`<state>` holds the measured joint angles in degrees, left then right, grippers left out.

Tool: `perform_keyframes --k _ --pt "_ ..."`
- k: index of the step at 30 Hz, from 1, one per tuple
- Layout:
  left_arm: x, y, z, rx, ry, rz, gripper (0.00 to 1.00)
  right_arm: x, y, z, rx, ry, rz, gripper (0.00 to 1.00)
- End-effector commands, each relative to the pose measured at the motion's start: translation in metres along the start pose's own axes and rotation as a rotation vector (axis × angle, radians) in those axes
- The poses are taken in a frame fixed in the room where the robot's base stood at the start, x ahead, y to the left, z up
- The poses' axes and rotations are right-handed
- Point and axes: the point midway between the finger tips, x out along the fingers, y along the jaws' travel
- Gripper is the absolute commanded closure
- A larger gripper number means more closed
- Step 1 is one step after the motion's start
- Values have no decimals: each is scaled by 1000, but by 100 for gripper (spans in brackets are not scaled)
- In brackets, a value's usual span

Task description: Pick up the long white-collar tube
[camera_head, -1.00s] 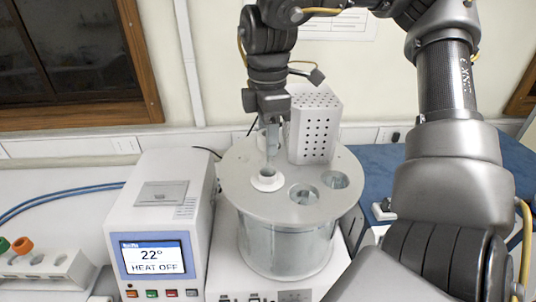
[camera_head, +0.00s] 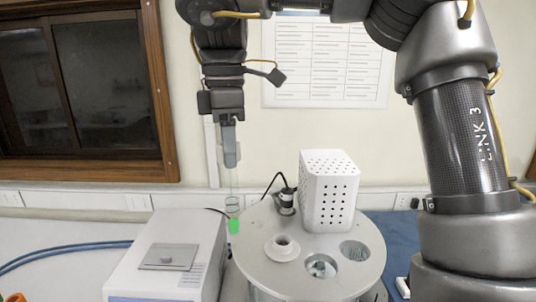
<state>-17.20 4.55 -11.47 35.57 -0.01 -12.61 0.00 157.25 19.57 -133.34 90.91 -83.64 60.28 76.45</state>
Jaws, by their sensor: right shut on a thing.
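My right gripper (camera_head: 230,158) is shut on a long clear glass tube (camera_head: 232,185), which hangs upright below the fingers. A bright green piece (camera_head: 234,226) shows at the tube's lower end. The tube hangs in front of the wall, at the left of the round bath lid in the picture. A white collar (camera_head: 282,247) sits on the lid with a dark opening in its middle; no tube shows in it. The upper end of the tube is hidden by the fingers. My left gripper is not in view.
The round metal bath lid (camera_head: 262,270) has two more round openings at its right. A white perforated box (camera_head: 328,190) and a black fitting (camera_head: 286,200) stand at its back. A white instrument (camera_head: 167,258) is left of it, with blue hoses (camera_head: 70,247) beyond.

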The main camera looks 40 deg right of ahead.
Motion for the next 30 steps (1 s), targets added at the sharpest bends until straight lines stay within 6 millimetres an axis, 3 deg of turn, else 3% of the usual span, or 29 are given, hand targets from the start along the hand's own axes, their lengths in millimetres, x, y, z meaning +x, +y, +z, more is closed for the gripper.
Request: perform_keyframes --k 1,6,12,30 --pt "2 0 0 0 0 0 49 1 4 -15 1 -3 2 97" --pt "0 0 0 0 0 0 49 0 12 -51 1 -2 2 97" --pt "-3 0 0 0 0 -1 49 -1 17 -73 2 -1 0 97" --pt "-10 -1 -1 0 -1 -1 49 -6 19 -80 1 0 0 97"
